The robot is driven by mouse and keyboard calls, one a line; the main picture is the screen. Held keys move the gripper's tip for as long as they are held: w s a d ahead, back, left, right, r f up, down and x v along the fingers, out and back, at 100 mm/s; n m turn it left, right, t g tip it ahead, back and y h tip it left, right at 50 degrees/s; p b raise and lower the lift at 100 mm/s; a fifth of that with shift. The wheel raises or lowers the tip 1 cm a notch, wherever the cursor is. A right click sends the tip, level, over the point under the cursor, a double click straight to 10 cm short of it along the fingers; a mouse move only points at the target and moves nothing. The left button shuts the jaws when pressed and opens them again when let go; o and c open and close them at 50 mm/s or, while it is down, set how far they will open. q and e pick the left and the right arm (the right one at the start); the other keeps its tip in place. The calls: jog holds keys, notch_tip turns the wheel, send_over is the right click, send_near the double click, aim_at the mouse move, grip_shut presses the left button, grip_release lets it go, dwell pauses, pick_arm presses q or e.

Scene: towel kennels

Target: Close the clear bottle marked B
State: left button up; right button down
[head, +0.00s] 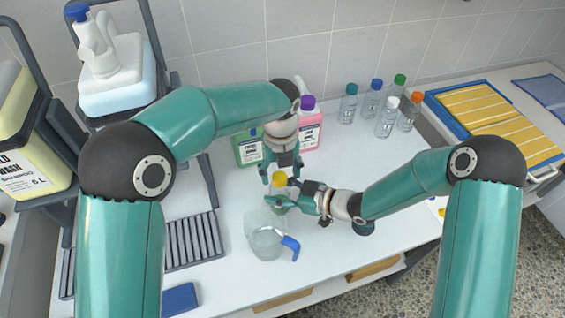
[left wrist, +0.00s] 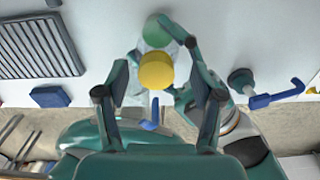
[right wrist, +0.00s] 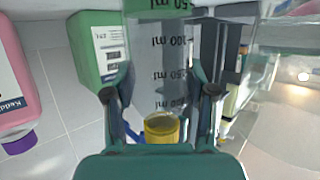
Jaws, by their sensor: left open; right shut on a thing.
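A clear bottle (head: 277,205) with a yellow cap (head: 279,178) stands upright at the middle of the table. My right gripper (head: 292,203) comes from the right and is shut on the bottle below the cap. My left gripper (head: 281,170) is above it, pointing down, its fingers open. In the left wrist view the yellow cap (left wrist: 156,70) lies between the open left fingers (left wrist: 158,88), apart from them. In the right wrist view the yellow cap (right wrist: 162,128) shows between the right fingers. I cannot read the letter B or tell how tightly the cap sits.
Green (head: 247,149) and pink (head: 312,135) containers stand behind. Several small capped bottles (head: 387,117) stand at the back right, by a blue-edged tray (head: 437,106). A slatted rack (head: 190,243) lies left.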

pick_arm(q)
notch_tip(320, 180, up, 12)
dwell(0.5)
pick_arm(e)
jog(key=shift+c, duration=1.4)
grip_release()
pick_arm(q)
jog(key=shift+f, duration=0.1)
pick_arm(e)
jog(key=shift+d, duration=0.15)
jog(key=v, duration=1.1)
jog(key=shift+s+d, duration=0.2)
jog(key=shift+d, duration=0.15)
